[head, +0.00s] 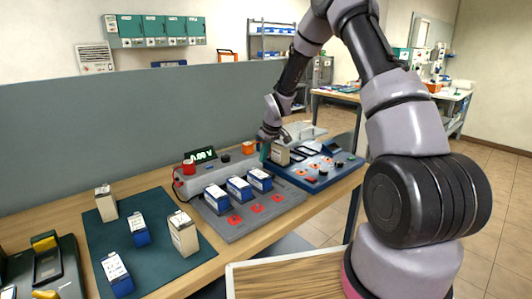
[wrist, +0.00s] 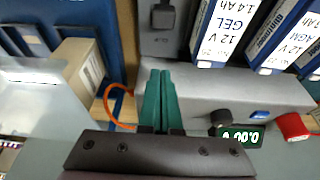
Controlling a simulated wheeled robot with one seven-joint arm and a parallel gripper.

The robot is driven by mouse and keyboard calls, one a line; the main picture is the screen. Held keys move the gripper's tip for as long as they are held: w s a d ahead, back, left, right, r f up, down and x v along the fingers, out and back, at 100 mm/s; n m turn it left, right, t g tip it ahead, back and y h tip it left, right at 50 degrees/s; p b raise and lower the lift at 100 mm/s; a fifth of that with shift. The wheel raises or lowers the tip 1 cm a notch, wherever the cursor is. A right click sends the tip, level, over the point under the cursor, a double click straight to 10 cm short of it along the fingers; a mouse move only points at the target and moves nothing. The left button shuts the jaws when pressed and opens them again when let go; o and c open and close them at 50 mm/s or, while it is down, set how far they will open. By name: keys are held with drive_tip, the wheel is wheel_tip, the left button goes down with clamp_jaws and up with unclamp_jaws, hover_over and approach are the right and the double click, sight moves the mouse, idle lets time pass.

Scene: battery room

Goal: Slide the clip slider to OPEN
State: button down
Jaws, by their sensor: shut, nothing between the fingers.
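My gripper (wrist: 160,80) has green fingers pressed together with nothing between them. In the head view the gripper (head: 265,153) points down at the right end of the grey tester (head: 205,179). In the wrist view the fingertips lie over the grey tester (wrist: 225,97), just short of a dark square knob (wrist: 162,17) on a grey plate. This knob may be the clip slider, but no OPEN marking can be read. I cannot tell whether the fingers touch the plate. In the head view the arm and gripper hide this spot.
Several blue-and-white batteries (head: 238,189) stand on a grey tray (head: 245,220). A blue tray (head: 325,175) holds a beige battery (head: 279,156). The tester display (head: 200,156) reads 0.00 V. An orange cable (wrist: 108,103) runs beside the fingers. More batteries stand on a dark mat (head: 165,253).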

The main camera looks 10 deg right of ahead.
drive_tip(key=x, duration=0.5)
drive_tip(key=shift+f, duration=0.25)
drive_tip(key=shift+s+d+r, duration=0.1)
drive_tip(key=shift+s+d, duration=0.25)
drive_tip(key=shift+s, duration=0.25)
drive_tip(key=shift+s+d+r, duration=0.1)
drive_tip(key=shift+s+d, duration=0.3)
drive_tip(key=shift+s, duration=0.2)
drive_tip(key=shift+s+d, duration=0.25)
drive_tip(key=shift+s, duration=0.25)
